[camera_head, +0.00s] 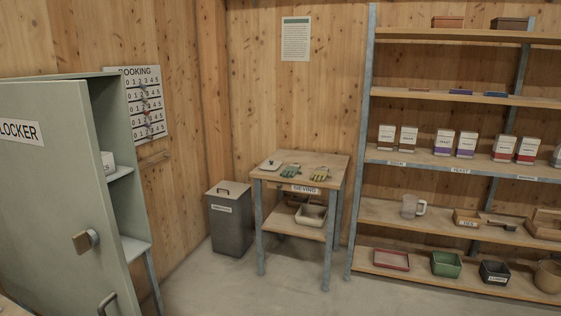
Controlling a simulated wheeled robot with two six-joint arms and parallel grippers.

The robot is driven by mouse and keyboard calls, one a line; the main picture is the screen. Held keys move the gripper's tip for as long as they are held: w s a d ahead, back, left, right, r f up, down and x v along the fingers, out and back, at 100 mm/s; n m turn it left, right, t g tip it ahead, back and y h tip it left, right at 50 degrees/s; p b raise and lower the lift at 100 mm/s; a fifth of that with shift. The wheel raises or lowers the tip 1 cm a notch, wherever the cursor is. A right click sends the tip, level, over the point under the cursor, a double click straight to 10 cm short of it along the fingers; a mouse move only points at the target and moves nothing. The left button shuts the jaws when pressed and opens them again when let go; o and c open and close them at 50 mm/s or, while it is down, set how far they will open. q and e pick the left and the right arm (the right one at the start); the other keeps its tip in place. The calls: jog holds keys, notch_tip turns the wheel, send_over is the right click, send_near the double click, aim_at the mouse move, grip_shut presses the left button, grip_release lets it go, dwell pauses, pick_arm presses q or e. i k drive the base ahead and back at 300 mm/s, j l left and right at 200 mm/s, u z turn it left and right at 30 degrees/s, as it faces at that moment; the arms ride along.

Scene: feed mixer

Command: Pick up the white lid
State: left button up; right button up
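A small whitish, flat, square-looking piece with a dark knob, which looks like the white lid (270,165), lies at the left of the wooden top of the sieving table (325,160). A pair of green and yellow gloves (291,170) lies to its right on the same top. Nothing appears to be on the lid, and no gripper is near it. Neither of my grippers is in view.
A green-grey locker (55,190) with its door ajar stands at the near left. A dark lidded bin (231,230) stands left of the table. A tall shelf (455,170) with packets and trays fills the right. The concrete floor (270,295) in front is clear.

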aim_at(272, 166)
jog(key=i+z, duration=0.15)
jog(key=i, duration=0.85)
jog(key=i+j+z, duration=0.15)
jog(key=i, duration=0.9)
